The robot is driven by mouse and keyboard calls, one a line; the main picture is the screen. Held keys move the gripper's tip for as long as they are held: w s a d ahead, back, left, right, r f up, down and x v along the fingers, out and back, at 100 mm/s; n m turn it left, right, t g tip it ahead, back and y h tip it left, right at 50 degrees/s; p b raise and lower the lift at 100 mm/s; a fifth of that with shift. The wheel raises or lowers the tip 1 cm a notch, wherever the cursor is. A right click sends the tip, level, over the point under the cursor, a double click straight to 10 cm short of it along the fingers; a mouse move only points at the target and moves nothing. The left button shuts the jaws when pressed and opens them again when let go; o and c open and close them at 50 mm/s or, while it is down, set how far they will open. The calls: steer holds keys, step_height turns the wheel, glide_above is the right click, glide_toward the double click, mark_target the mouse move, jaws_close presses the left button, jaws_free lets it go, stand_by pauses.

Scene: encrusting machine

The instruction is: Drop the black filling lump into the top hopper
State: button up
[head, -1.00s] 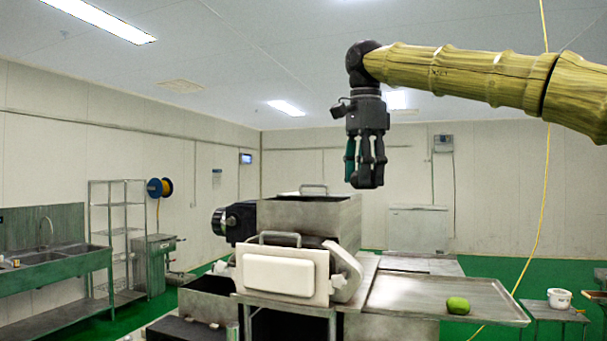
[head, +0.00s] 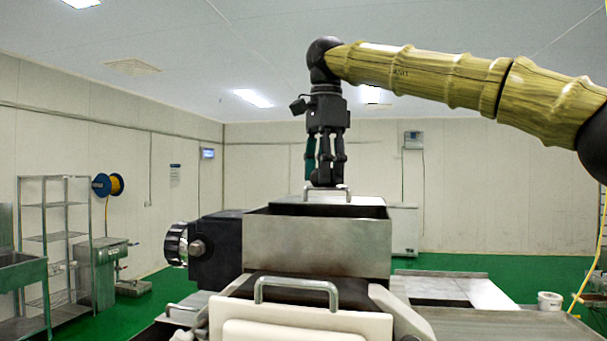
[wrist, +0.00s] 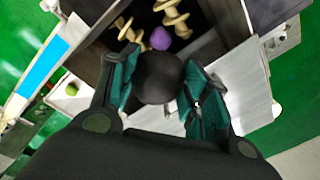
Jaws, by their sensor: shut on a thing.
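My gripper (head: 325,180) points straight down over the back part of the steel top hopper (head: 317,244) in the head view. In the wrist view its two teal-padded fingers (wrist: 158,88) are shut on the round black filling lump (wrist: 158,77). The lump hangs above the open hopper. In the wrist view beige screws (wrist: 173,17) and a purple lump (wrist: 160,39) show inside the dark hopper (wrist: 207,47), beyond the black lump.
A raised lid handle (head: 296,289) stands in front of the hopper. A black motor block with a knob (head: 178,244) juts out at its left. A steel tray (head: 480,326) lies to the right. A green lump (wrist: 71,89) shows at the left of the wrist view.

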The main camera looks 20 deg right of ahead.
steer(key=shift+w, duration=0.2)
steer(key=shift+a+f, duration=0.1)
steer(key=shift+f, duration=0.15)
steer(key=s+f, duration=0.2)
steer(key=s, duration=0.3)
steer(key=w+f, duration=0.3)
steer(key=w, duration=0.2)
steer(key=shift+f, duration=0.25)
steer(key=o, duration=0.6)
steer(key=s, duration=0.1)
steer(key=s+r, duration=0.1)
steer(key=s, duration=0.1)
steer(key=shift+s+r, duration=0.1)
steer(key=shift+s, duration=0.05)
steer(key=o, duration=0.4)
steer(key=shift+o, duration=0.7)
steer(key=w, duration=0.1)
steer(key=w+f, duration=0.1)
steer(key=shift+w, duration=0.3)
steer(key=r, duration=0.5)
steer(key=shift+s, duration=0.25)
steer(key=r, duration=0.5)
steer(key=shift+s+r, duration=0.2)
steer(key=shift+s, duration=0.15)
steer(key=shift+w+r, duration=0.3)
steer(key=shift+r, duration=0.3)
